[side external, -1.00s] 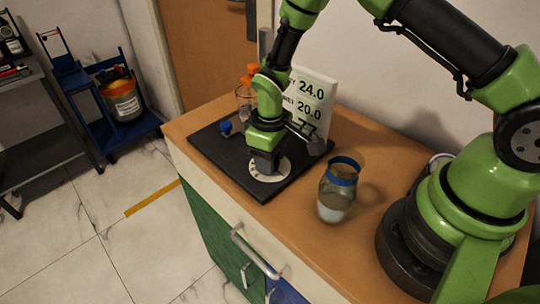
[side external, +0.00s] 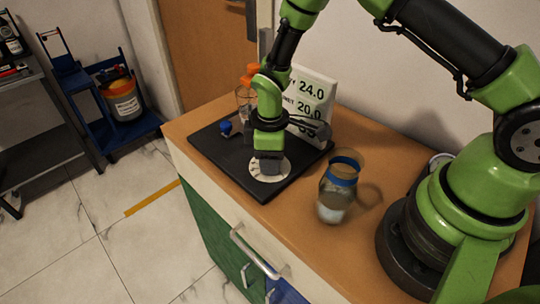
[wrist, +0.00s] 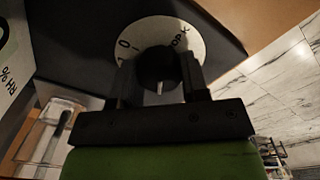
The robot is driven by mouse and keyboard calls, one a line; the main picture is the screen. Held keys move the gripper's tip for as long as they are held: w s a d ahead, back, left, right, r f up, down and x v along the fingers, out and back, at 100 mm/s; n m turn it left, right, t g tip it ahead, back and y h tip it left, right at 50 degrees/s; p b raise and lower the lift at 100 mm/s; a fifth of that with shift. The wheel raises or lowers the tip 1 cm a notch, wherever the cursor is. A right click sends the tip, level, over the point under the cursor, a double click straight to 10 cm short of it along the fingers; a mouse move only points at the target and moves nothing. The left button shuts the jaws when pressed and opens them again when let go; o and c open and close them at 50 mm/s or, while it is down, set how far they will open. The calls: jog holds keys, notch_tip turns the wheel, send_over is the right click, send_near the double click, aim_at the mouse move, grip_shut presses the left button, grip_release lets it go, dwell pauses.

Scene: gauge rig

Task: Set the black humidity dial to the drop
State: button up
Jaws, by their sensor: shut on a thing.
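The black humidity dial (wrist: 155,65) is a round knob with a white pointer line, on a white scale plate (wrist: 150,30) with printed marks. In the wrist view the line points down, toward my gripper's body. A "0" and partly cut letters are readable on the plate. My gripper (wrist: 159,74) is shut on the knob, one finger on each side. In the side view my gripper (side external: 268,164) is low over the plate (side external: 262,176), hiding the knob. The white readout board (side external: 313,90) shows 24.0, 20.0 and a partly hidden lower number.
The plate lies on a black base (side external: 212,150) on a wooden cabinet top. A blue knob (side external: 226,127) and a glass vessel (side external: 243,98) with an orange top stand behind. A glass jar (side external: 337,190) with a blue band stands close to the right.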

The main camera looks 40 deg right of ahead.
jog(key=shift+r, duration=0.1)
jog(key=o, duration=0.9)
notch_tip(320, 180, up, 10)
jog(key=shift+f, duration=0.1)
notch_tip(320, 180, up, 9)
jog(key=m+t, duration=0.2)
jog(key=m, duration=0.1)
send_over(281, 169)
jog(key=s+r+m+t, duration=0.1)
jog(key=s+r+m, duration=0.2)
jog(key=s, duration=0.2)
jog(key=s+d+r+m+t+y, duration=0.1)
jog(key=s+r+m+t, duration=0.1)
jog(key=s+r+m, duration=0.1)
jog(key=s+r+m+t+y, duration=0.1)
jog(key=s+r+m+t, duration=0.1)
jog(key=s, duration=0.6)
jog(key=shift+d+r+m, duration=0.2)
jog(key=shift+r+m, duration=0.25)
jog(key=shift+r, duration=0.2)
jog(key=shift+d+r+m, duration=0.15)
jog(key=shift+r+m, duration=0.3)
jog(key=shift+r, duration=0.15)
